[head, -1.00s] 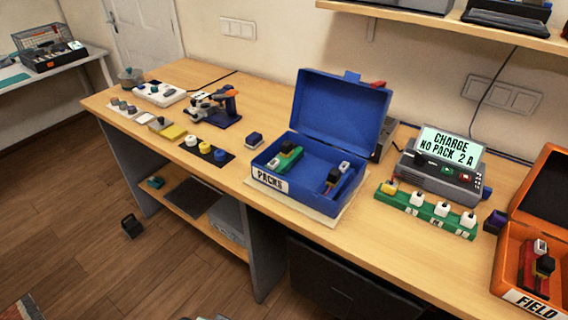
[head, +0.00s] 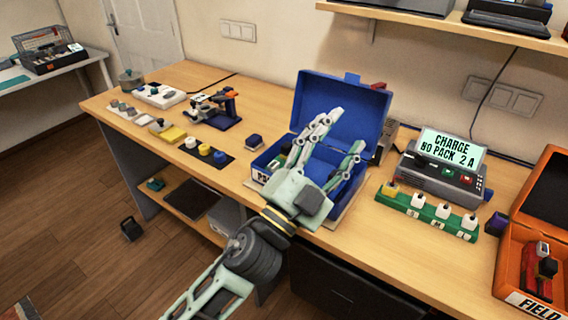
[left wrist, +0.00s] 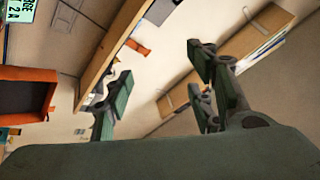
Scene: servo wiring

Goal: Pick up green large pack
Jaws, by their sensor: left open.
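The green large pack (head: 281,160) lies inside the blue box marked PACKS (head: 343,102), toward its left side. It is only partly seen now, because my left gripper and the box front cover some of it. My left gripper (head: 342,134) is open and empty, in front of and above the blue box, with its fingers pointing toward the open lid. The pack in the right part of the box is hidden behind the gripper. In the left wrist view the open fingers (left wrist: 160,75) show with no pack between them. My right gripper is not in view.
An orange case (head: 541,215) holds a red pack at far right.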

